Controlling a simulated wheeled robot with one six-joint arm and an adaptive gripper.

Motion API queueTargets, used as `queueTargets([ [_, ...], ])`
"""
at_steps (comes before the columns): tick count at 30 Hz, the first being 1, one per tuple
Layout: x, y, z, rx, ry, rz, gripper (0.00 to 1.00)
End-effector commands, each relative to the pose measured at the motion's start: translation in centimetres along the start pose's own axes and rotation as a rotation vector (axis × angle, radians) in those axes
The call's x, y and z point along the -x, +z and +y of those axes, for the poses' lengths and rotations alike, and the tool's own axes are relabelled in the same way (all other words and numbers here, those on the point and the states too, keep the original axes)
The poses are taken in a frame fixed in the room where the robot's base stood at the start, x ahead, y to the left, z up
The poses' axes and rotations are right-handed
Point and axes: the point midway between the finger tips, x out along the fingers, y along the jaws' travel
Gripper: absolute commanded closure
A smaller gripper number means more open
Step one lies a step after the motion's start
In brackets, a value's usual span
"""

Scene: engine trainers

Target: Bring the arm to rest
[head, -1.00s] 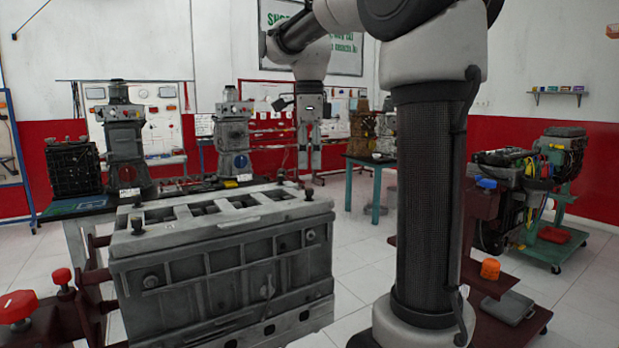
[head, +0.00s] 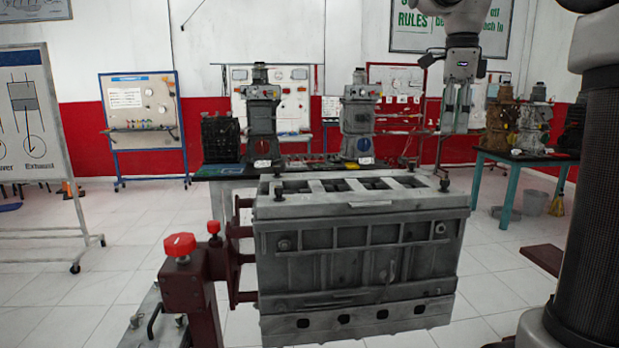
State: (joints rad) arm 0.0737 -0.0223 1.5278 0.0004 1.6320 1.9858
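My gripper (head: 456,112) hangs pointing down at the upper right of the head view, above and behind the right end of the engine block. Its two fingers are apart with a gap between them, and nothing shows between them. Part of my arm is cut off by the top edge of the view. The grey engine block (head: 360,250) is held on a dark red stand (head: 190,290) with red knobs. My gripper appears clear of the block.
A dark bench (head: 215,172) with several engine units stands behind the block. A teal table (head: 510,160) with brown engine parts stands at the right. A whiteboard stand (head: 35,130) is at the left.

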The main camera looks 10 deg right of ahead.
Motion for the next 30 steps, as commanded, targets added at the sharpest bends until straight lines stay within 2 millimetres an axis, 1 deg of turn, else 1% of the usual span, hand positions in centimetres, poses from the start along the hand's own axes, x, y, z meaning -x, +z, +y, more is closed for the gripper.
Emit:
queueTargets([
  [2, 0.0, 0.2, -0.4, 0.112, -0.019, -0.007, 0.62],
  [4, -0.4, 0.5, -1.2, 0.283, -0.05, -0.014, 0.62],
  [5, -1.0, 0.6, -1.4, 0.372, -0.057, -0.014, 0.62],
  [6, -2.4, 0.7, -1.6, 0.501, -0.06, -0.01, 0.62],
  [8, -4.3, 0.6, -1.4, 0.707, -0.072, -0.005, 0.62],
  [9, -5.4, 0.4, -0.7, 0.847, -0.085, 0.0, 0.62],
  [11, -6.9, -0.1, 0.5, 1.055, -0.109, 0.011, 0.62],
  [12, -8.0, -0.4, 1.6, 1.19, -0.127, 0.022, 0.62],
  [14, -9.5, -1.1, 3.5, 1.384, -0.155, 0.042, 0.62],
  [15, -10.6, -1.6, 4.9, 1.511, -0.174, 0.058, 0.62],
  [17, -12.4, -2.5, 7.5, 1.701, -0.207, 0.09, 0.62],
  [18, -13.7, -3.2, 9.4, 1.814, -0.23, 0.114, 0.62],
  [19, -14.6, -3.7, 10.8, 1.885, -0.246, 0.133, 0.62],
  [21, -16.6, -4.8, 13.7, 1.996, -0.277, 0.167, 0.62],
  [24, -18.6, -6.1, 16.9, 2.026, -0.307, 0.187, 0.62],
  [27, -19.1, -6.8, 18.7, 2.029, -0.334, 0.201, 0.62],
  [30, -18.3, -6.8, 18.9, 2.028, -0.373, 0.223, 0.62],
])
